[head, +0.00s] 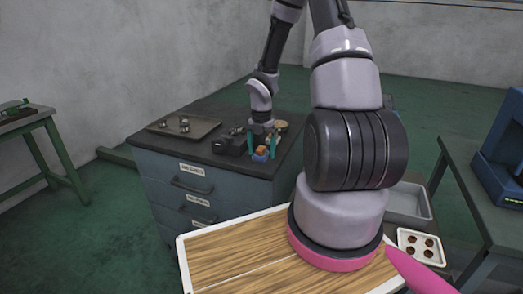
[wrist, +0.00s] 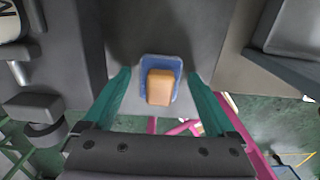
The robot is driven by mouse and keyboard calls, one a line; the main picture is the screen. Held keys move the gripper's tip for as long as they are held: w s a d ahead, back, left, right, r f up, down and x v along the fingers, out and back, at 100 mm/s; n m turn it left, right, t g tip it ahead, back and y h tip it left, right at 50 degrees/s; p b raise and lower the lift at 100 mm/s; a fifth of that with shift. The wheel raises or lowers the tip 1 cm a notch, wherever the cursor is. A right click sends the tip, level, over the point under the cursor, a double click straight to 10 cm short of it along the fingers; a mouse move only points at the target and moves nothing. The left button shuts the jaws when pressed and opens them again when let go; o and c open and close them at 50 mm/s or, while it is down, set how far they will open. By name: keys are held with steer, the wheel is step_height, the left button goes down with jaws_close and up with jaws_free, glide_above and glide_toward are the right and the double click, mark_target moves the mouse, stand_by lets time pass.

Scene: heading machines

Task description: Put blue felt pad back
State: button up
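A small blue piece, apparently the blue felt pad (wrist: 176,66), lies on the dark top of the drawer cabinet (head: 200,120). An orange-tan block (wrist: 160,87) sits on it and covers its middle. In the head view the blue piece (head: 260,157) and the orange block (head: 262,149) show small at the cabinet's front right. My gripper (wrist: 157,74) has its teal fingers apart, one on each side of the blue piece, with gaps visible. In the head view my gripper (head: 262,146) points down over the same spot.
A dark device (head: 230,145) stands close left of my gripper. A metal tray (head: 183,126) with small round parts lies at the cabinet's back left. A white tray of brown discs (head: 420,246) and a grey bin (head: 408,203) are at right. A wooden board (head: 235,258) is in front.

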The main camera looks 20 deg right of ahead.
steer(key=shift+r, duration=0.1)
step_height(320, 180, up, 12)
step_height(320, 180, up, 9)
steer(key=m+t+h, duration=0.1)
steer(key=m, duration=0.7)
glide_above(261, 147)
steer(key=s+a, duration=0.1)
steer(key=s, duration=0.3)
steer(key=s+a+r+m+t+y, duration=0.1)
steer(key=s+a+r+m+t, duration=0.2)
steer(key=s+r+m, duration=0.5)
steer(key=s+a+r+m+t+y, duration=0.2)
steer(key=s+r+m, duration=0.6)
steer(key=m, duration=0.7)
step_height(261, 147, up, 2)
steer(key=shift+s+a+t, duration=0.2)
steer(key=shift+a+t, duration=0.4)
steer(key=shift+a, duration=0.4)
steer(key=shift+c, duration=0.3)
